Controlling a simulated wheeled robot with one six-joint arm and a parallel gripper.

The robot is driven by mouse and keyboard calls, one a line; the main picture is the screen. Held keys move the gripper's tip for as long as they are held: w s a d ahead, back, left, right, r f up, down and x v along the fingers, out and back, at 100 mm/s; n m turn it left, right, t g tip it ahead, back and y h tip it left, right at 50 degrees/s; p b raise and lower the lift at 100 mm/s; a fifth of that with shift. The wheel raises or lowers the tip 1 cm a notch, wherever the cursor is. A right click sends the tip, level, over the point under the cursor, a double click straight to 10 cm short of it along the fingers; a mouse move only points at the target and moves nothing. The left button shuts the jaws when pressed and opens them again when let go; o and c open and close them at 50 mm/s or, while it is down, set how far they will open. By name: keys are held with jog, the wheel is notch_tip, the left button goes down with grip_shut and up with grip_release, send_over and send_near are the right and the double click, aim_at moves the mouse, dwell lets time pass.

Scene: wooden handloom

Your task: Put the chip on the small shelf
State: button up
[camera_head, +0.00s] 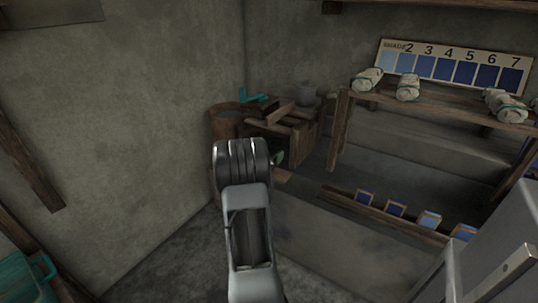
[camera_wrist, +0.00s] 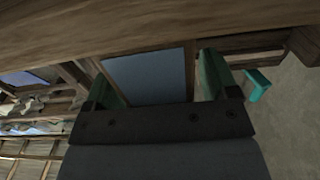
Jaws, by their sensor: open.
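My gripper (camera_wrist: 160,80) is open, with one teal finger on each side in the wrist view. A flat blue-grey chip (camera_wrist: 148,76) with a wooden edge shows between the fingers. I cannot tell whether either finger touches it or what it rests on. In the head view my arm hides the chip and most of my gripper; only a bit of teal (camera_head: 278,158) shows beside the arm. A small wooden shelf unit (camera_head: 300,130) stands in the back corner, just beyond my arm. Which ledge is the small shelf is not certain.
Several blue chips, one of them here (camera_head: 396,209), stand in a low rack at lower right. A wooden bench (camera_head: 450,104) carries pale bundles below a numbered shade board (camera_head: 452,67). A brown tub (camera_head: 226,119) stands beside the corner unit. A wooden plank (camera_wrist: 150,27) crosses close beyond my fingers.

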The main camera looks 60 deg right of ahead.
jog(key=shift+r, duration=0.35)
jog(key=a+p, duration=0.2)
jog(key=a, duration=1)
jog(key=w+a+r+n+t+y, duration=0.2)
jog(key=w+a+n+t+y, duration=0.35)
jog(key=a, duration=0.45)
jog(key=w+a+r+n+t+y, duration=0.1)
jog(key=w+a+n+t+y, duration=0.35)
jog(key=w+a+y, duration=0.35)
jog(key=s+a+n+g+y, duration=0.1)
jog(key=s+a+n+y, duration=0.15)
jog(key=a, duration=0.55)
jog(key=s+a+n+g+y, duration=0.1)
jog(key=s+a+n+y, duration=0.2)
jog(key=a, duration=0.5)
jog(key=s+a+n+g+h, duration=0.1)
jog(key=s+a+g, duration=0.3)
jog(key=s, duration=0.9)
jog(key=shift+s+a+f+n+g, duration=0.2)
jog(key=shift+a+f+n+g, duration=0.15)
jog(key=shift+n+g, duration=0.4)
